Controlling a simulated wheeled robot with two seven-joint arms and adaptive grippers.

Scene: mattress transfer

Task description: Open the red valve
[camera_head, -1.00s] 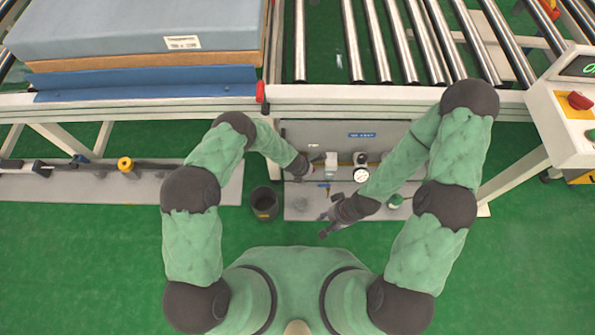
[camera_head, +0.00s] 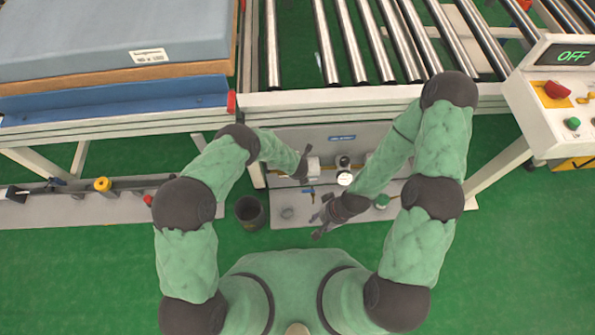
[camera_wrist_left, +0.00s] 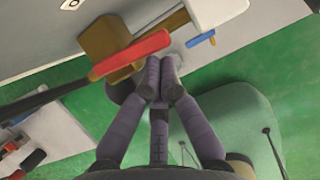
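The red valve shows in the left wrist view as a long red lever (camera_wrist_left: 130,55) on a brass body (camera_wrist_left: 104,38). My left gripper (camera_wrist_left: 160,72) has its fingertips together, just beside the lever near its right end. I see nothing held between them, and contact with the lever is unclear. In the head view my left gripper (camera_head: 303,168) is at the grey panel below the conveyor and the red lever cannot be made out. My right gripper (camera_head: 316,226) looks open and empty above the floor plate, in front of the panel.
A blue-handled valve (camera_wrist_left: 200,39) sits near the red lever. A pressure gauge (camera_head: 345,179) is on the panel. A black bucket (camera_head: 249,212) stands on the floor. The control box (camera_head: 560,95) reads OFF. A mattress (camera_head: 110,40) lies on the left conveyor.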

